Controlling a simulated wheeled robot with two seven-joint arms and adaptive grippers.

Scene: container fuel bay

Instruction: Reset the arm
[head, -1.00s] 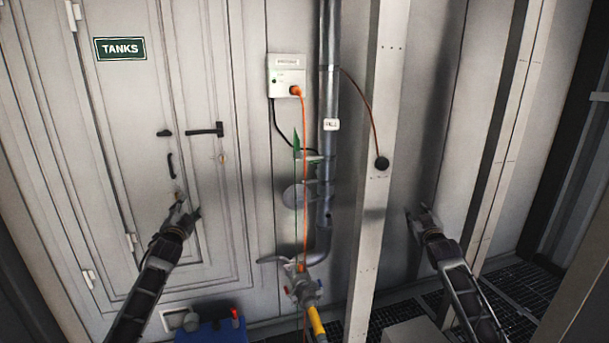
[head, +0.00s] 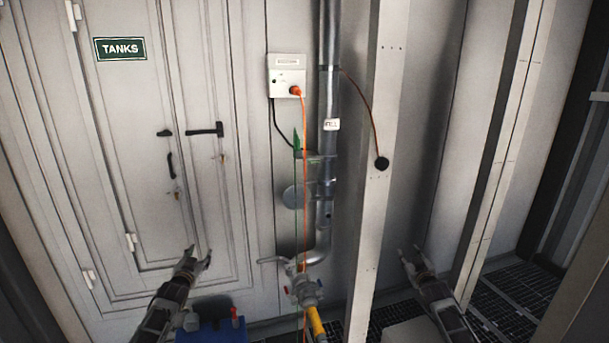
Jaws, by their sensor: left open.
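My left gripper (head: 197,256) is open and empty in front of the lower part of the grey TANKS door (head: 110,170). My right gripper (head: 412,257) is in front of the wall, right of the white post. Its fingers look spread, with nothing visible between them. Both arms come up from the bottom edge, and both grippers are apart from the things around them.
A grey pipe (head: 328,110) with a hose coupling (head: 306,287) and yellow hose (head: 316,322) stands between the arms. An orange cable (head: 304,180) hangs from a white box (head: 287,76). A white post (head: 373,200) stands right of the pipe. A blue box (head: 212,331) is low left.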

